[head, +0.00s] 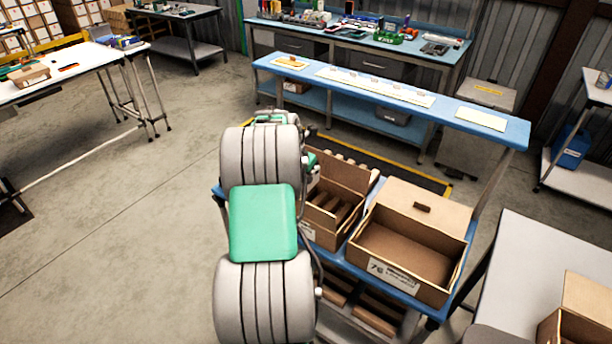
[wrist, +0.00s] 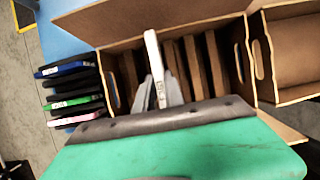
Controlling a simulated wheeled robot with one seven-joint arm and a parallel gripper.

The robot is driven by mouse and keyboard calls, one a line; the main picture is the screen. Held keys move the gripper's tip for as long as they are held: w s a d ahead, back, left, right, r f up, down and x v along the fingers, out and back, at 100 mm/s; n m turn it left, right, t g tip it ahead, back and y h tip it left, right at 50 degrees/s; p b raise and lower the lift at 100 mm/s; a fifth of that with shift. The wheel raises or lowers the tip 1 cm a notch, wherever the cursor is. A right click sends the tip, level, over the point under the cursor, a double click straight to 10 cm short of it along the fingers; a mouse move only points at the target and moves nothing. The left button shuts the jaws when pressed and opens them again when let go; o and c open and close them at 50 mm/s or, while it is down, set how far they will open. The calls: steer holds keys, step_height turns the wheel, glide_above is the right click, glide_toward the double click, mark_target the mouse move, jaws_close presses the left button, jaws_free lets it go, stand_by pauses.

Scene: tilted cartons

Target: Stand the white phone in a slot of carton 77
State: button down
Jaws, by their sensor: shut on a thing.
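The white phone (wrist: 153,52) shows edge-on in the wrist view, held upright between the fingers of my gripper (wrist: 160,92). My gripper is shut on it, over an open brown carton (wrist: 110,58) with several dark slot dividers. I cannot tell whether the phone's far end is above or inside a slot. In the head view the slotted carton (head: 352,178) stands tilted on a blue rack, partly behind my arm. Its label is not readable. My arm hides the phone and most of my gripper there.
An empty carton (head: 408,248) marked 76 stands just right of the slotted one. In the wrist view, several phones with black, blue, green and pink parts (wrist: 68,103) stand in a row left of the slotted carton. A long blue shelf (head: 390,92) runs behind the cartons.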

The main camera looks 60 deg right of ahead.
mark_target(305, 195)
steer(key=shift+f+b, duration=1.7)
steer(key=shift+f, duration=0.55)
steer(key=shift+f+b, duration=0.7)
steer(key=shift+f, duration=1.35)
steer(key=shift+f, duration=0.25)
steer(key=c, duration=1.3)
jaws_free()
steer(key=shift+c, duration=0.2)
steer(key=b+v, duration=0.1)
steer(key=v, duration=0.6)
steer(key=shift+a+r, duration=0.15)
steer(key=shift+r, duration=0.15)
steer(key=shift+r, duration=0.1)
